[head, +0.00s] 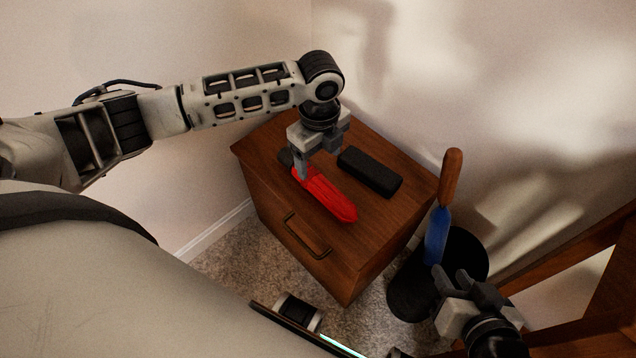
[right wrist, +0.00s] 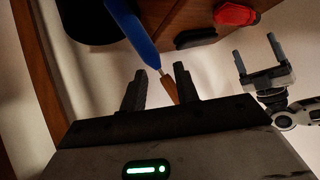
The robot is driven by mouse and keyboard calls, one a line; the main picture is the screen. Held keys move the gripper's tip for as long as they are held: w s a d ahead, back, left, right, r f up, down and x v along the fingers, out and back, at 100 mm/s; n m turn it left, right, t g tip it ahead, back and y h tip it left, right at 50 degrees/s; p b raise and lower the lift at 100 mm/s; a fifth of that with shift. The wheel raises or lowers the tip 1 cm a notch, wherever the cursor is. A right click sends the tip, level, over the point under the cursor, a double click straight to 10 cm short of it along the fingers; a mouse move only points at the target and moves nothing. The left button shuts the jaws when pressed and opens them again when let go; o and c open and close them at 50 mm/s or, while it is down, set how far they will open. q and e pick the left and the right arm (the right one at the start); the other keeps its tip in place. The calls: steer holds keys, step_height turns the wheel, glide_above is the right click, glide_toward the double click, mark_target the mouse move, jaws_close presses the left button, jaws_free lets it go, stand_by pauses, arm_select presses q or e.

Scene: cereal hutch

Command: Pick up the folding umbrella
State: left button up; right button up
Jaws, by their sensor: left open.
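The folding umbrella (head: 328,198), red with a dark end, lies on top of the wooden cabinet (head: 385,222). Its red part also shows at the top of the right wrist view (right wrist: 236,14). My left gripper (head: 304,172) is open, pointing down over the umbrella's dark end; I cannot tell whether its fingers touch it. In the right wrist view my left gripper's two fingers (right wrist: 256,50) stand apart with nothing seen between them. My right gripper (head: 451,280) is open beside the bin, its fingers apart, near the blue umbrella (head: 437,235).
A black oblong case (head: 370,172) lies on the cabinet just right of the folding umbrella. The blue umbrella with a wooden handle stands in a black bin (head: 408,292) right of the cabinet. Walls close in behind. A wooden frame (head: 572,262) stands at the right.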

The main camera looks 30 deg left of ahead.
mark_target(317, 177)
arm_select(q)
step_height(317, 177, down, 4)
steer(key=shift+f+b, duration=0.2)
steer(key=shift+b, duration=0.3)
steer(key=f, duration=0.1)
steer(key=f+b, duration=0.1)
steer(key=f, duration=0.1)
steer(key=f+b, duration=0.1)
steer(key=f, duration=0.1)
steer(key=shift+a, duration=0.35)
steer(key=shift+f, duration=0.1)
steer(key=c, duration=0.9)
steer(key=shift+w, duration=0.1)
steer(key=c, duration=0.4)
arm_select(e)
steer(key=r, duration=0.1)
steer(key=t, duration=0.1)
steer(key=a+r+t+y, duration=0.1)
steer(key=shift+w+a+r, duration=0.1)
steer(key=shift+w+r, duration=0.15)
steer(key=shift+r, duration=0.1)
